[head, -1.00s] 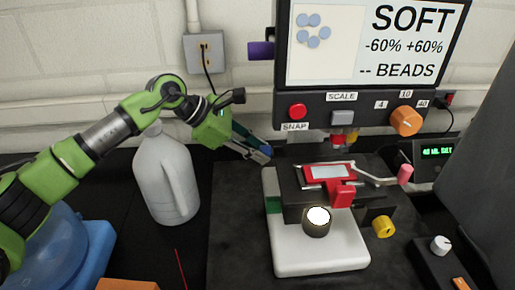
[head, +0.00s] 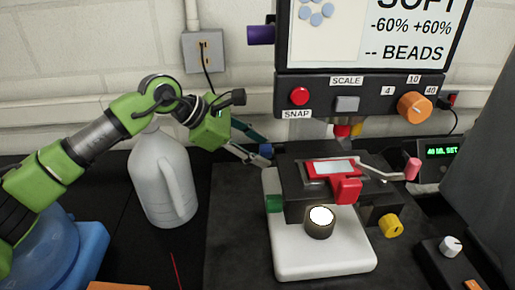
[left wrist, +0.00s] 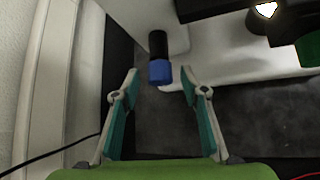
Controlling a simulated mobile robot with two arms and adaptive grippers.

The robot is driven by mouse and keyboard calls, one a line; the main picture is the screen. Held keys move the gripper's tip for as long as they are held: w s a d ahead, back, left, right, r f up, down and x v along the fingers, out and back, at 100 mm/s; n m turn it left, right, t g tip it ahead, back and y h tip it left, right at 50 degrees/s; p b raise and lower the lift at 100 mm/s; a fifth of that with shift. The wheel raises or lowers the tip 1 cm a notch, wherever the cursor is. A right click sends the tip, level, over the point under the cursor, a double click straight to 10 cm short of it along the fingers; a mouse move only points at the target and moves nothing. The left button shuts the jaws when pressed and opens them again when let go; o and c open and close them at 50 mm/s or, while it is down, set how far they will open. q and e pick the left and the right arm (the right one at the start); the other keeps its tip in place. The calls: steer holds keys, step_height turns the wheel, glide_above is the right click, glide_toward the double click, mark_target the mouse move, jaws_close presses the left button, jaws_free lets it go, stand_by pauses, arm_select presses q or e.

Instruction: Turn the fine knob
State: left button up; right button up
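My left gripper (head: 262,152) is open, behind and left of the microscope-like stand (head: 322,255) in the head view. In the left wrist view its two teal-padded fingers (left wrist: 157,88) are spread apart. A blue knob (left wrist: 160,72) on a black shaft sticks out from the white stand, just ahead of the fingertips and roughly centred between them; no contact shows. A small blue patch (head: 265,149) at the fingertips in the head view looks like this knob. A green knob (head: 273,203) and a yellow knob (head: 390,225) sit lower on the stand. No knob label is readable. My right gripper is not in view.
A white jug (head: 163,185) stands left of the stand, below my left arm. A panel (head: 365,98) with a red button and an orange dial hangs above the stand. A lever with a pink end (head: 412,168) juts out right. A cable runs low in the left wrist view.

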arm_select(q)
step_height(320, 180, up, 10)
stand_by(0.7)
